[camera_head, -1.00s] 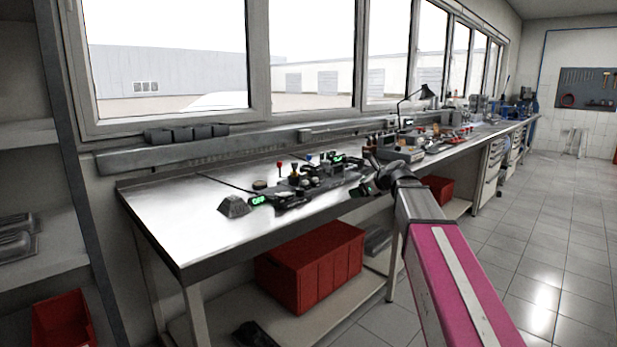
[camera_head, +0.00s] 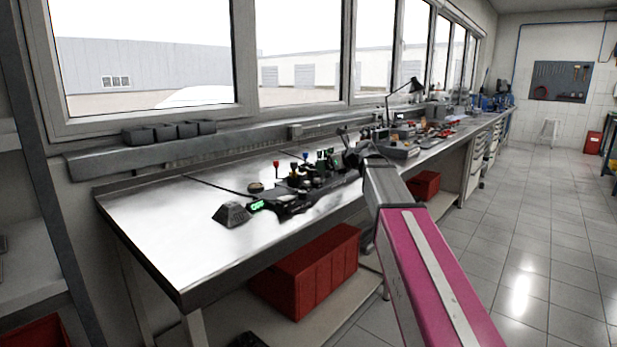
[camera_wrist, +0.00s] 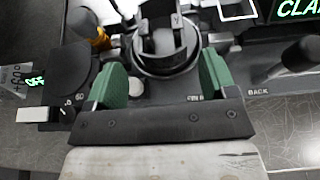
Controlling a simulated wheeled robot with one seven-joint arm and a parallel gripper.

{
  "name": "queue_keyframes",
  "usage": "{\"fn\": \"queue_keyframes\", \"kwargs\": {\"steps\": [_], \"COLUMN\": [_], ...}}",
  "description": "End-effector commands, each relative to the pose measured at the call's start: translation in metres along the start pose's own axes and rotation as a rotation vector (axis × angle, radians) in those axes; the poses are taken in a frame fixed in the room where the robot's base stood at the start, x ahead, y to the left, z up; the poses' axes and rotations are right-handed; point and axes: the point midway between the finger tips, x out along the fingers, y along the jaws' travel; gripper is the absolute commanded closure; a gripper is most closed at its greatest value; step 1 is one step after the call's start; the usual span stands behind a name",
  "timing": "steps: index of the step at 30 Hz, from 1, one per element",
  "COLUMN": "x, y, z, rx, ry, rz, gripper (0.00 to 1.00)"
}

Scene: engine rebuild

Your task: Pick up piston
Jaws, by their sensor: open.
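In the wrist view, a dark round part (camera_wrist: 165,42) with a lighter notched top, probably the piston, sits in a ring on a black fixture. My gripper (camera_wrist: 160,72) is open, its green fingers to the left and right of the near side of this part. I cannot tell whether they touch it. In the head view, the fixture (camera_head: 290,198) stands on the steel bench, and my gripper (camera_head: 352,155) is over its right end, partly hidden by my arm. The piston cannot be picked out there.
The fixture carries a round dark knob (camera_wrist: 85,72), a lever (camera_wrist: 293,62) and a lit green display (camera_wrist: 297,8). A dark wedge-shaped block (camera_head: 232,214) stands on the bench (camera_head: 165,225). The bench's left part is clear. Red bins (camera_head: 308,270) are below.

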Motion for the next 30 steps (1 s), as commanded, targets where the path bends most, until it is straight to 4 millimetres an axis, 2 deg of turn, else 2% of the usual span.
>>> {"fn": "queue_keyframes", "kwargs": {"steps": [3,11,21,28,29,30], "x": [0.02,0.038,0.081,0.082,0.082,0.082], "y": [-0.001,0.0,-0.001,0.0,0.0,0.0], "z": [0.001,0.002,0.006,0.006,0.006,0.006], "rx": [-0.001,-0.001,-0.001,-0.001,-0.001,-0.001], "ry": [0.001,0.001,0.0,0.0,0.0,0.0], "rz": [0.001,0.001,0.001,0.0,0.0,0.0], "gripper": [0.22,0.22,0.22,0.22,0.25,0.38]}}
